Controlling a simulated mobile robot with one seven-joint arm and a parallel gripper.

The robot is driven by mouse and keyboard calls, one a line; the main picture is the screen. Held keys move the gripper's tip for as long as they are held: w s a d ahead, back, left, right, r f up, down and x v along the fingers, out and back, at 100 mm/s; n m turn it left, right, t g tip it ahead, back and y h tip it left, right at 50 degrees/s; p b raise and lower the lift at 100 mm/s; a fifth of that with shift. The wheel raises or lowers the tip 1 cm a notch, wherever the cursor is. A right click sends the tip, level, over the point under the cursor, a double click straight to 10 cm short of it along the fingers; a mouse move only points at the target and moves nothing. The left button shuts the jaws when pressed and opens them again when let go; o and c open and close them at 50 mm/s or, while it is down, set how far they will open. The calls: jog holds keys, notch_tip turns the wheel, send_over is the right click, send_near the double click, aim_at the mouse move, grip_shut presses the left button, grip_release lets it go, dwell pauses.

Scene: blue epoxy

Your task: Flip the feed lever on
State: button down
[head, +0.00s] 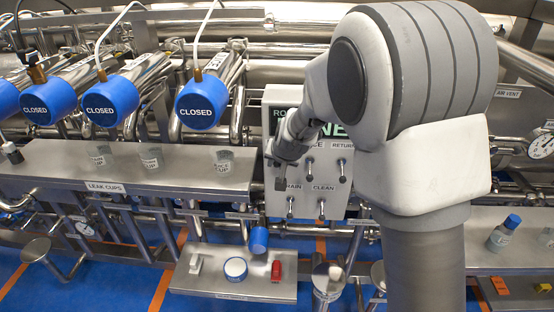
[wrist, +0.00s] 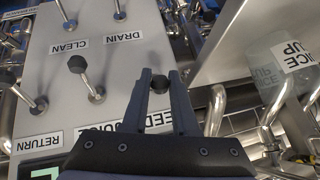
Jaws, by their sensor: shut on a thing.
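The light grey valve panel (head: 330,200) stands upright at the picture's middle. In the wrist view the same panel (wrist: 50,110) shows upside down, with labels for return, clean and drain. The label reading FEED (wrist: 160,118) is partly hidden behind my fingers. My gripper (wrist: 160,84) is at that end of the panel, shut on the dark knob of the feed lever (wrist: 159,83). The lever's rod and base are hidden, so I cannot tell its tilt. In the head view my gripper (head: 281,180) is at the panel's left edge, partly hidden by my arm.
The juice lever (wrist: 77,65) and return lever (wrist: 40,103) stand beside my fingers. A steel shelf (head: 125,185) with leak cups lies left of the panel. Blue CLOSED valve caps (head: 201,102) hang above it. A low bench (head: 215,285) stands below.

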dwell(0.3)
jog(key=c, duration=0.7)
grip_release()
jog(key=shift+r, duration=0.1)
jog(key=p+v, duration=0.4)
jog(key=v, duration=1.3)
jog(key=shift+s+r, duration=0.1)
jog(key=s+d+r, duration=0.1)
jog(key=s+d, duration=0.3)
jog(key=s, duration=0.3)
jog(key=s+d+r+n+g+h, duration=0.1)
jog(key=s+d, duration=0.4)
jog(key=s, duration=0.3)
jog(key=s+d+r+h, duration=0.1)
jog(key=s+d, duration=0.3)
jog(key=s, duration=0.4)
jog(key=shift+d+r+n+g, duration=0.3)
jog(key=shift+r+n+g, duration=0.1)
jog(key=shift+r, duration=0.1)
